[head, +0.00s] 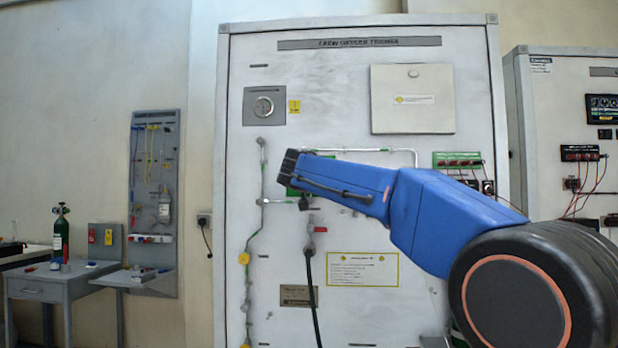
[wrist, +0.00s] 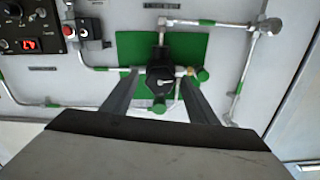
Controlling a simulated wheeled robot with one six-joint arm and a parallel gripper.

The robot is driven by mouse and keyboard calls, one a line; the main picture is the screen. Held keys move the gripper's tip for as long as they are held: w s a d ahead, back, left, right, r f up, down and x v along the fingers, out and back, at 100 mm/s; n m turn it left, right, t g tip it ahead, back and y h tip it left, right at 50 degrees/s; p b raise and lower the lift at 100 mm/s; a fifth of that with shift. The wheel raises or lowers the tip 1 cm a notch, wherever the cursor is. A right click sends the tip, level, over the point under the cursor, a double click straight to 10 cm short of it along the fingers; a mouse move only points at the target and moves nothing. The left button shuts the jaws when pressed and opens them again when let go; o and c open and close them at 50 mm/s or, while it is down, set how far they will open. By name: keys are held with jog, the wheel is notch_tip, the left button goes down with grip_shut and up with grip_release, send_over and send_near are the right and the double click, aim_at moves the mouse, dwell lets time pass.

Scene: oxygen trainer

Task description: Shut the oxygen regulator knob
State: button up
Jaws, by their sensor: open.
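The oxygen regulator (wrist: 160,68) is a dark, roughly hexagonal body with a small gauge face, mounted on a green plate (wrist: 190,46) in the wrist view. A round green knob-like part (wrist: 203,75) sits just right of it; I cannot tell which part is the task's knob. My gripper (wrist: 159,76) is open, with one grey finger on each side of the dark body in the picture. Contact cannot be told. In the head view, my blue arm covers most of the green plate (head: 293,191), and the fingers are not clearly seen.
A red valve handle with a dark hose (head: 314,290) hangs below the arm. A green bottle (head: 61,236) stands on a side table at left.

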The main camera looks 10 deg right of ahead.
jog(key=c, duration=1.1)
jog(key=shift+o, duration=0.2)
